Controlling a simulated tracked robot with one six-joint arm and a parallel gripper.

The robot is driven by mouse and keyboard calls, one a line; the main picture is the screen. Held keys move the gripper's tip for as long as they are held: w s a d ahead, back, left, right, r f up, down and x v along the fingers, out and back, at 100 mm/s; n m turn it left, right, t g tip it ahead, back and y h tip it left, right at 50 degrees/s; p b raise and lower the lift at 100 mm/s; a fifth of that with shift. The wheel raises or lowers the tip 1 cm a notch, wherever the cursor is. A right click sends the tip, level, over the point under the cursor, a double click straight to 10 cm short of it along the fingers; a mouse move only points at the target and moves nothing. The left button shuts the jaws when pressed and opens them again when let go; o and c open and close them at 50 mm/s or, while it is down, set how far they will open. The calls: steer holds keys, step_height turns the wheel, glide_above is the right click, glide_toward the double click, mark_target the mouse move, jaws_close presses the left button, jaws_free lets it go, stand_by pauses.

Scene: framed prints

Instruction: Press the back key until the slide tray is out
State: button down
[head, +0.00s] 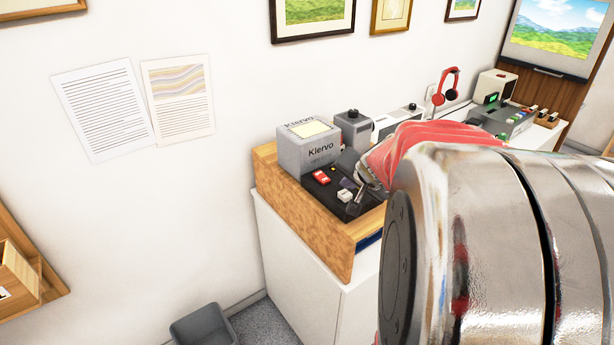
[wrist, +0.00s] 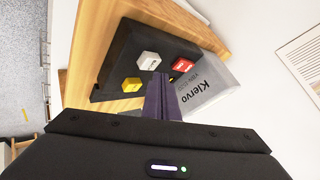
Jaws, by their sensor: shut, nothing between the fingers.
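A black key panel (head: 332,181) lies on a wooden stand in front of a grey box marked Klervo (head: 308,152). The panel bears a red key (head: 321,177) and a white key (head: 345,196). The wrist view shows the white key (wrist: 149,58), the red key (wrist: 183,65) and a yellow key (wrist: 131,85). I cannot read which one is the back key. My gripper (wrist: 160,78) is shut and empty, its tips over the panel between the keys; contact cannot be told. I cannot make out a slide tray.
The wooden stand (head: 300,220) sits on a white cabinet (head: 290,262). A small grey device (head: 353,130), red headphones (head: 445,88) and a device with several keys (head: 503,118) stand further along. A grey bin (head: 203,325) is on the floor. My arm hides much of the right side.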

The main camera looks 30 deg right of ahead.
mark_target(346, 196)
steer(key=shift+f, duration=0.15)
steer(key=shift+f, duration=0.25)
steer(key=shift+f, duration=0.85)
stand_by(1.7)
steer(key=shift+r, duration=1.35)
steer(key=shift+r, duration=0.1)
steer(key=shift+r, duration=2.4)
